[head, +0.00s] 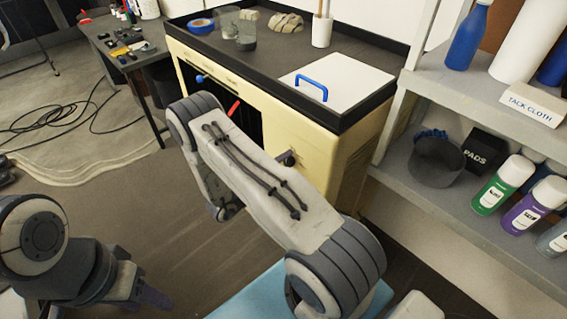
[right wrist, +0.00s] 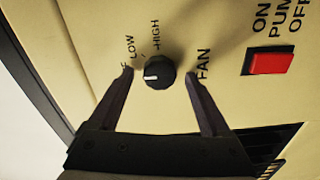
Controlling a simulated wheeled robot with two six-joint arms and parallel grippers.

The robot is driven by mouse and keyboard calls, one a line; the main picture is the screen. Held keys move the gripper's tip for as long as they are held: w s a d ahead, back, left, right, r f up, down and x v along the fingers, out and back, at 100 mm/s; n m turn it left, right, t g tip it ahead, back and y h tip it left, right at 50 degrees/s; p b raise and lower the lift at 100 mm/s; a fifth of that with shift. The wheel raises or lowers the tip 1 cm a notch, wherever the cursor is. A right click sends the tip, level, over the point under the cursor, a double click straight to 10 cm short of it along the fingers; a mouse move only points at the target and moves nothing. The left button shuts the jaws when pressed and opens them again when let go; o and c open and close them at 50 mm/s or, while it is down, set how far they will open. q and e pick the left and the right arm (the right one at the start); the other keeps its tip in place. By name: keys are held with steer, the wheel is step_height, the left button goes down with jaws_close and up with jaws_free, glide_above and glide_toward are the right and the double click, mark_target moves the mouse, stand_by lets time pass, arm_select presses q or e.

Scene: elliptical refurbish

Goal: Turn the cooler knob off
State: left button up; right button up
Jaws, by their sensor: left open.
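The cooler (head: 330,150) is a cream cabinet with a dark rimmed top, in the middle of the head view. Its black round knob (right wrist: 159,72) shows in the right wrist view, its white mark pointing left in the picture. LOW, HIGH and FAN are printed around it; a label at the left fingertip is partly hidden. My right gripper (right wrist: 160,76) is open, with one finger on each side of the knob and visible gaps between. My left gripper (head: 150,292) is open and empty at lower left, away from the cooler.
A red pump switch (right wrist: 271,61) is right of the knob in the right wrist view. A white lid with a blue handle (head: 312,86) lies on the cooler top. A shelf (head: 400,170) with bottles stands at right. Black cable (head: 70,115) lies on the floor at left.

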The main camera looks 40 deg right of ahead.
steer(key=a+b, duration=0.2)
steer(key=a, duration=0.8)
steer(key=shift+s+a, duration=0.2)
steer(key=shift+s, duration=0.25)
